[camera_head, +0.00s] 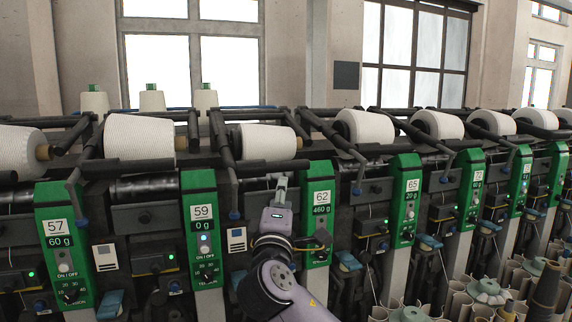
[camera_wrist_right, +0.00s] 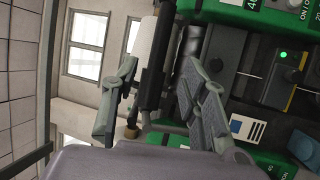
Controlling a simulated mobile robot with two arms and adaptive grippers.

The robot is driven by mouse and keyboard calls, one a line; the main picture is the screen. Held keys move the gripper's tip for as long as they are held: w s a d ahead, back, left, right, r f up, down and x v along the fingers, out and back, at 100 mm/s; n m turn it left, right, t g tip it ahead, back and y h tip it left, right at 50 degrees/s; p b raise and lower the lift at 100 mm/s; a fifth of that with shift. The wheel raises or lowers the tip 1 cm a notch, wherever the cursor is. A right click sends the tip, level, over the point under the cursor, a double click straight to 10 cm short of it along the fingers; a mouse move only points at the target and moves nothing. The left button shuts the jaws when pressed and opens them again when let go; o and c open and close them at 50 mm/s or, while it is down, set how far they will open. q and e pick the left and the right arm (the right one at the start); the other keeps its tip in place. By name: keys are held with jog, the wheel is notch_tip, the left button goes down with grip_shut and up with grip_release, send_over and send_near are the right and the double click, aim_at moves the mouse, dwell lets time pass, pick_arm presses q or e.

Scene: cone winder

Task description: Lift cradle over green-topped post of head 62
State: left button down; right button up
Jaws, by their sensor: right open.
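Head 62's green panel (camera_head: 321,240) reads 460 g and stands just right of my right gripper. The cradle (camera_head: 273,166) is a dark bar below a white yarn cone (camera_head: 268,141), with arms rising at its sides. My right gripper (camera_head: 279,180) is raised below this bar. In the right wrist view the right gripper (camera_wrist_right: 160,100) is open, fingers apart. The dark cradle bar (camera_wrist_right: 154,65) shows in the gap between them, with the white cone (camera_wrist_right: 144,45) behind; contact cannot be told. My left gripper is not in view.
Head 59's panel (camera_head: 203,235) stands left, head 65's panel (camera_head: 406,205) right. Other cradles and cones line the machine, including a large cone (camera_head: 138,137) at left. Spare cones and tubes (camera_head: 487,290) stand low at right.

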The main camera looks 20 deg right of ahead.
aim_at(286, 169)
jog(key=p+x, duration=0.3)
jog(key=x, duration=1)
jog(key=shift+w+d, duration=0.2)
jog(key=shift+w, duration=0.2)
jog(key=shift+c, duration=0.2)
jog(key=shift+f, duration=0.1)
grip_shut()
